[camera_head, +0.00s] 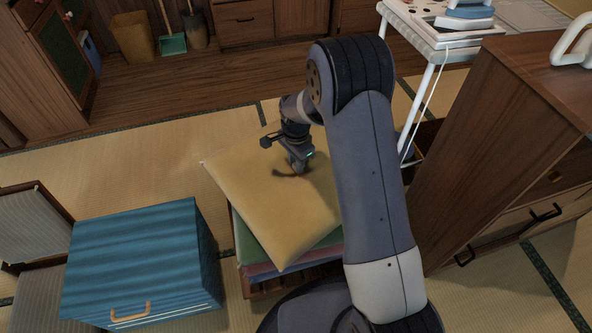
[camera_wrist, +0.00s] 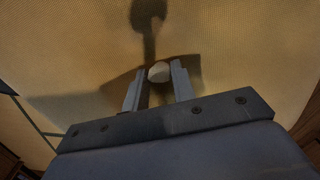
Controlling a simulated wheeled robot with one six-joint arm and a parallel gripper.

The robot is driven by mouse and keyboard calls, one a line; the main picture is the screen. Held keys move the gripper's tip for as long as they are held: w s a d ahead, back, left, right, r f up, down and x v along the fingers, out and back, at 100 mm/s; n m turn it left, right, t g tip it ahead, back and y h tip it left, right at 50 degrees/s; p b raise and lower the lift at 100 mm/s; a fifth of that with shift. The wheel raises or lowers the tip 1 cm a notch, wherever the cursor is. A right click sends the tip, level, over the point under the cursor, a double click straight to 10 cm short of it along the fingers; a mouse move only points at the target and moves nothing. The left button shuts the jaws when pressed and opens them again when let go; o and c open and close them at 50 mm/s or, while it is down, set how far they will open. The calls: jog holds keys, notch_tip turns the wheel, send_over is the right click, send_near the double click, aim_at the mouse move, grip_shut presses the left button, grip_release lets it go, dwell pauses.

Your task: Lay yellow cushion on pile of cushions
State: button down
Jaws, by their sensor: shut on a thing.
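The yellow cushion (camera_head: 262,198) is over the pile of cushions (camera_head: 246,243), turned at an angle to it, with its left corner jutting past the pile. I cannot tell whether it touches the green cushion at the top of the pile. Below the green, pink and bluish layers show above a wooden base. My gripper (camera_head: 299,165) points down at the cushion's middle. In the wrist view, its fingers (camera_wrist: 158,84) are shut on a small pale round knob (camera_wrist: 159,72) on the yellow cushion (camera_wrist: 230,45). My arm hides the pile's right side.
A blue striped box (camera_head: 140,255) with a handle stands left of the pile. A wooden cabinet (camera_head: 510,130) stands to the right, near a white table (camera_head: 440,40) carrying an iron (camera_head: 468,10). Tatami floor (camera_head: 130,165) is clear behind the blue box.

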jog(key=shift+f+b, duration=0.35)
jog(key=shift+f, duration=1.1)
jog(key=shift+f, duration=0.3)
jog(key=c, duration=1.2)
grip_release()
jog(key=shift+o, duration=0.2)
notch_tip(320, 180, up, 13)
jog(key=p, duration=0.3)
jog(key=shift+f, duration=0.2)
jog(key=shift+f, duration=0.1)
